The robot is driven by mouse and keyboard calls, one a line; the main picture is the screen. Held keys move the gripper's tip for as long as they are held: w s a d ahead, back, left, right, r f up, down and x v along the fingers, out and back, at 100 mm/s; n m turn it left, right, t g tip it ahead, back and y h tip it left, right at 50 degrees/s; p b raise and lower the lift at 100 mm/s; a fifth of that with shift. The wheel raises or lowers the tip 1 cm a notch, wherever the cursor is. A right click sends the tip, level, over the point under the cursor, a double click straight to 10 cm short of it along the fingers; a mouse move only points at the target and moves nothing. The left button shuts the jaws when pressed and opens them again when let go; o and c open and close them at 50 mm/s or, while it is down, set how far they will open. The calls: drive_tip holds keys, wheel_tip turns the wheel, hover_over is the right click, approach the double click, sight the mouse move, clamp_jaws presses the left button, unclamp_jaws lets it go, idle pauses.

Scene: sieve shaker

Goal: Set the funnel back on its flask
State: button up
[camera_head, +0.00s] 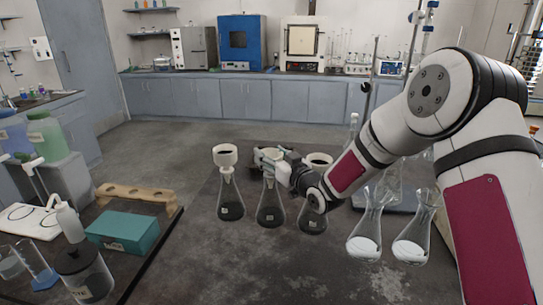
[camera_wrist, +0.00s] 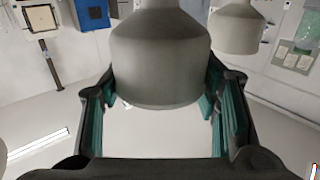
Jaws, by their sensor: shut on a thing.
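My gripper (camera_head: 282,156) is shut on a pale funnel (camera_wrist: 165,60), whose wide body sits between the two finger pads in the wrist view. In the head view the held funnel (camera_head: 267,155) is partly covered by the fingers and is right above the middle flask (camera_head: 270,207), which has dark contents. The flask's neck top is partly hidden, so I cannot tell whether the funnel's stem is in it. A left flask (camera_head: 231,203) and a right flask (camera_head: 312,218), also dark inside, each carry a white funnel, the left one (camera_head: 225,155) and the right one (camera_head: 318,160).
Two clear flasks with white contents (camera_head: 364,246) (camera_head: 411,250) stand to the right under my arm. A teal box (camera_head: 122,231), a wooden rack (camera_head: 137,196) and a dark-filled jar (camera_head: 85,276) are at left. The front middle of the dark table (camera_head: 215,275) is clear.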

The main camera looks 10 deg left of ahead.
idle(0.3)
drive_tip(key=o, duration=1.3)
drive_tip(key=shift+s, duration=0.1)
drive_tip(key=shift+p+v, duration=1.7)
drive_tip(key=shift+v, duration=2.25)
drive_tip(key=shift+d, duration=0.1)
